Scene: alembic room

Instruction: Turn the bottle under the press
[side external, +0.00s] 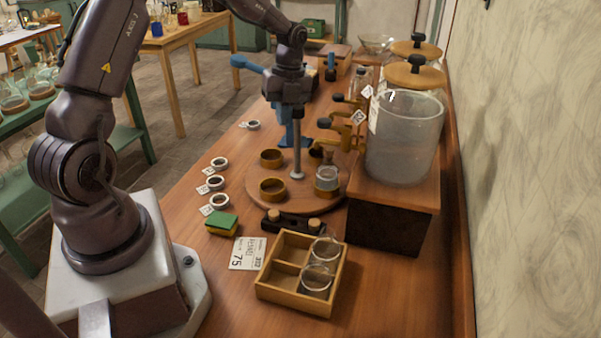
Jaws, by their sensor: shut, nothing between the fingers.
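A round wooden turntable (297,200) sits on the bench with brass ring holders around a grey centre post (297,155). A small clear glass bottle (327,174) stands upright in the front right holder. Two front and left holders (272,188) (271,157) look empty. A blue press with a lever (247,62) stands at the back of the turntable, largely hidden by my arm. My gripper (293,112) is shut and empty, above the far part of the turntable near the post. Its fingertips are hard to separate from the blue parts. I cannot tell whether it touches the post.
Large lidded glass jars with brass taps stand on a raised shelf (392,195) close on the right. A wooden tray (290,292) with glass jars, a sponge (222,224), a card (247,253) and several white rings (219,201) lie in front and left. Bench at front left is partly clear.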

